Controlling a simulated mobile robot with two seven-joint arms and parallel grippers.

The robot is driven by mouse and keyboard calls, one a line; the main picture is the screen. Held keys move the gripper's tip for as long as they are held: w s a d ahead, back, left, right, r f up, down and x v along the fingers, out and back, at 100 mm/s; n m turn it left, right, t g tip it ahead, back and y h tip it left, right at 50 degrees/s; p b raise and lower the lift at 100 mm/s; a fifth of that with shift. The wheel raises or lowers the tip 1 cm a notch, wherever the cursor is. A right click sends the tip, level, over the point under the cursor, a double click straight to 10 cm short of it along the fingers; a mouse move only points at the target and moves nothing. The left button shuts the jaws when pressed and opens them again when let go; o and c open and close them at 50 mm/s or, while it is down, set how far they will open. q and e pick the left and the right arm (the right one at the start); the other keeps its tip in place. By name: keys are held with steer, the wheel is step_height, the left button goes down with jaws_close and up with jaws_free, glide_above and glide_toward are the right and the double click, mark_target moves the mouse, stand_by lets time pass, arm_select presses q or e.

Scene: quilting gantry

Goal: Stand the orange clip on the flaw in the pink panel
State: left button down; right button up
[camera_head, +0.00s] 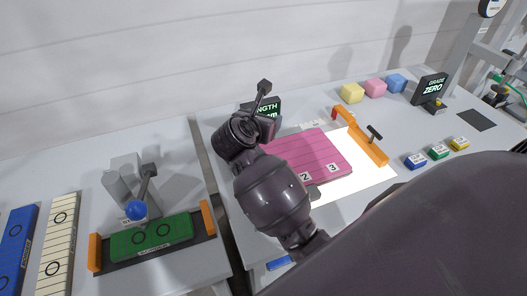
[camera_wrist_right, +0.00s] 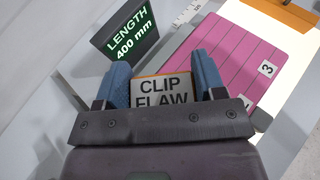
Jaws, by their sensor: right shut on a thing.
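The orange clip (camera_wrist_right: 163,92) has an orange edge and a white face reading "CLIP FLAW". It is between the blue fingers of my right gripper (camera_wrist_right: 163,72), which is shut on it. The pink panel (camera_head: 318,148) lies flat with dark lines and number labels 2 and 3. In the right wrist view the panel (camera_wrist_right: 232,48) is just right of the gripper. I cannot make out a flaw on it; my right arm covers its left part in the head view. The gripper tips and clip are hidden there. My left gripper is out of view.
A "LENGTH 400 mm" display (camera_wrist_right: 130,38) stands close to the gripper's left finger. An orange clamp bar (camera_head: 368,148) borders the panel's right side. Yellow, pink and blue blocks (camera_head: 374,88) stand behind. A green panel (camera_head: 150,236) lies in a fixture on the left table.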

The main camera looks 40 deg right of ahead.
step_height(320, 180, down, 12)
steer(key=shift+r, duration=0.15)
stand_by(0.4)
steer(key=o, duration=0.9)
steer(key=b+v, duration=0.1)
steer(key=v, duration=1.1)
steer(key=shift+b, duration=0.3)
steer(key=shift+a, duration=0.1)
